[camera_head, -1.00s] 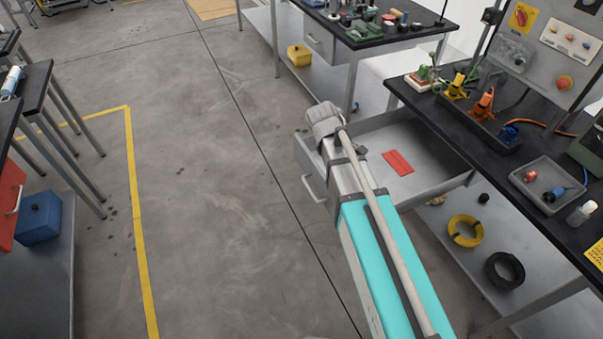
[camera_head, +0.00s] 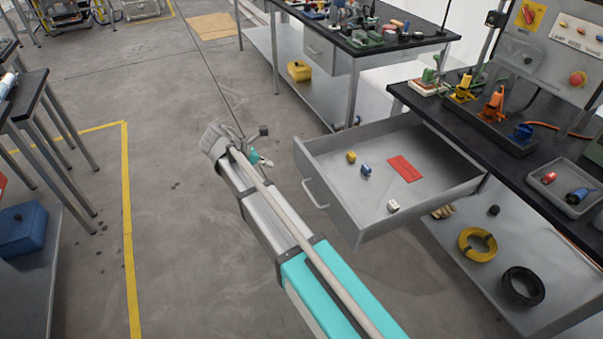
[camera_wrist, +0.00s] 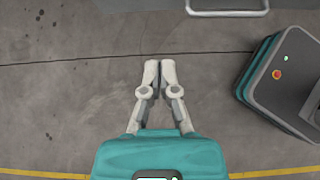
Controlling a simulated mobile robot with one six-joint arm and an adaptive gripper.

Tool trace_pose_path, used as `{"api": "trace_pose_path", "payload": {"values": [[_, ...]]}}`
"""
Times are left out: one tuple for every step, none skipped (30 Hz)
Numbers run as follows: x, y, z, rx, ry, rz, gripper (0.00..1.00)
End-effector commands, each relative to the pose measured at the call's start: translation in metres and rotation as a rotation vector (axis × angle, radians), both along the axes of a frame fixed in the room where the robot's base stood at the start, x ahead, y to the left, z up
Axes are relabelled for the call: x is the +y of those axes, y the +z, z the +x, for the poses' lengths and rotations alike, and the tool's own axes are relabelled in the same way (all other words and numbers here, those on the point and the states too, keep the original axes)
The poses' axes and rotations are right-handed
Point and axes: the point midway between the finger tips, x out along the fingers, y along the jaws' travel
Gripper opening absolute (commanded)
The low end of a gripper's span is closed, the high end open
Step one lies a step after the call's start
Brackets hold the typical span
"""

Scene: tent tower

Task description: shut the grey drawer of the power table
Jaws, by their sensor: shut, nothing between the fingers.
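The grey drawer (camera_head: 342,224) of the power table (camera_head: 436,114) stands pulled well out in the head view. Its bar handle (camera_head: 314,194) faces left, and the handle also shows at the top edge of the wrist view (camera_wrist: 228,12). Inside lie a red flat piece (camera_head: 404,168), a yellow piece (camera_head: 351,157), a blue piece (camera_head: 365,171) and a white piece (camera_head: 393,206). My gripper (camera_wrist: 160,66) is shut and empty, its fingertips together above bare floor, apart from the handle. In the head view it is partly hidden behind my arm, left of the drawer.
A second bench (camera_head: 365,40) with cluttered top stands beyond the drawer. Below the power table, a shelf holds a yellow coil (camera_head: 477,245) and a black coil (camera_head: 523,287). Benches stand at the left, near a yellow floor line (camera_head: 130,210). The floor between is clear.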

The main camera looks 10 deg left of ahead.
Motion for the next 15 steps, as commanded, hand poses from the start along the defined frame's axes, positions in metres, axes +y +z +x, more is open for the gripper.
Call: {"api": "trace_pose_path", "payload": {"values": [[-0.0001, 0.0003, -0.0001, 0.001, 0.001, 0.000, 0.00], [-0.0002, 0.0004, -0.0001, 0.000, 0.000, 0.000, 0.00], [-0.0003, 0.0004, -0.0002, 0.000, 0.000, 0.000, 0.00], [-0.0003, 0.0005, -0.0001, 0.000, 0.000, 0.000, 0.00], [-0.0003, 0.0005, -0.0001, 0.000, 0.000, 0.000, 0.00], [-0.0003, 0.0004, -0.0002, 0.000, -0.001, 0.001, 0.00], [-0.0003, 0.0004, -0.0001, 0.000, -0.001, 0.001, 0.00], [-0.0004, 0.0003, -0.0001, 0.000, -0.001, 0.001, 0.00], [-0.0006, 0.0000, -0.0001, 0.000, -0.001, 0.001, 0.00], [-0.0008, -0.0004, 0.0000, 0.000, -0.001, 0.001, 0.00], [-0.0009, -0.0007, 0.0001, 0.000, -0.001, 0.001, 0.00], [-0.0013, -0.0015, 0.0004, -0.001, -0.001, 0.002, 0.00], [-0.0019, -0.0022, 0.0007, -0.001, -0.001, 0.002, 0.00], [-0.0023, -0.0030, 0.0011, -0.001, -0.001, 0.002, 0.00], [-0.0033, -0.0044, 0.0016, 0.000, -0.002, 0.001, 0.00]]}}
